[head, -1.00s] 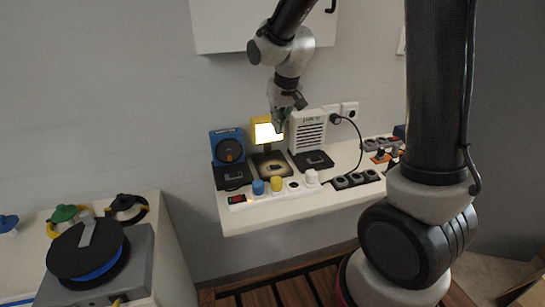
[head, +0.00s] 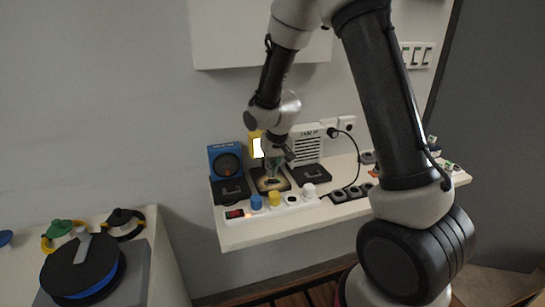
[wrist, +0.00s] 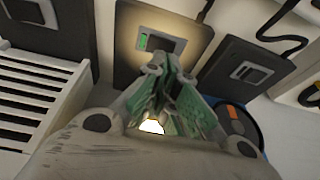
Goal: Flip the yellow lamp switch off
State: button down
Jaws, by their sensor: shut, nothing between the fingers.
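The yellow lamp (head: 255,136) stands at the back of the white shelf, its bright panel lit and partly hidden by my gripper. Its dark base plate (head: 258,183) lies in front, warmly lit. In the wrist view the plate (wrist: 125,70) carries a grey-framed switch (wrist: 166,44) with a green patch at its left end. My gripper (head: 273,178) is shut and empty, pointing down over the plate. In the wrist view its fingertips (wrist: 165,72) lie just short of the switch; I cannot tell if they touch it. A bright glow shows between the fingers.
A blue fan-like device (head: 225,160) stands left of the lamp and a white vented box (head: 306,146) right, each with a dark switch plate. A white power strip (head: 290,201) with coloured plugs runs along the front. A cabinet (head: 250,35) hangs above.

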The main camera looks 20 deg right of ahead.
jog(key=shift+a+f, duration=0.1)
jog(key=shift+f, duration=0.5)
jog(key=shift+f, duration=0.25)
jog(key=shift+a, duration=0.2)
jog(key=shift+s+f, duration=0.1)
jog(key=shift+d, duration=0.15)
jog(key=shift+d, duration=0.7)
